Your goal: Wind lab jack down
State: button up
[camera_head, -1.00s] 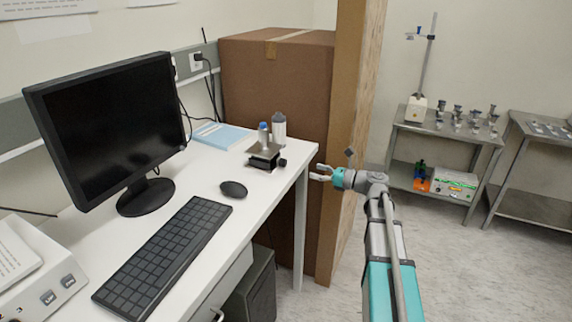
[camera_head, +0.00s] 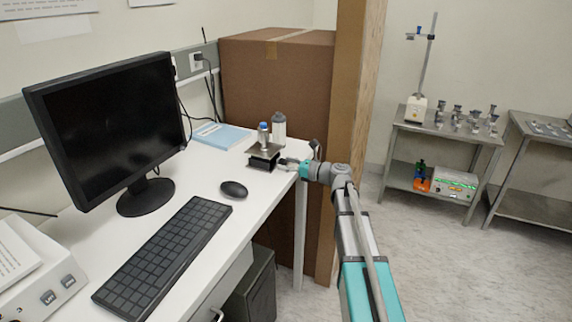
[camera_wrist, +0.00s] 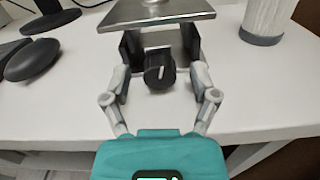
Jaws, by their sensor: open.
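The lab jack (camera_head: 263,158) stands near the right end of the white desk, with a silver top plate over a black body. A small blue-capped vial (camera_head: 263,134) stands on its plate. In the wrist view the jack's plate (camera_wrist: 158,12) is at the top, and its black knob (camera_wrist: 159,74) faces me. My gripper (camera_head: 284,163) is at desk height, right of the jack. In the wrist view my gripper (camera_wrist: 160,78) is open, one finger on each side of the knob. I cannot tell whether either finger touches it.
A white bottle (camera_head: 279,127) stands just behind the jack; it also shows in the wrist view (camera_wrist: 264,20). A mouse (camera_head: 233,189), keyboard (camera_head: 163,250), monitor (camera_head: 108,128) and blue book (camera_head: 221,135) occupy the desk. A large cardboard box (camera_head: 275,85) stands behind.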

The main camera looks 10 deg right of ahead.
grip_shut()
dwell(0.4)
jog(key=shift+n, duration=2.3)
grip_release()
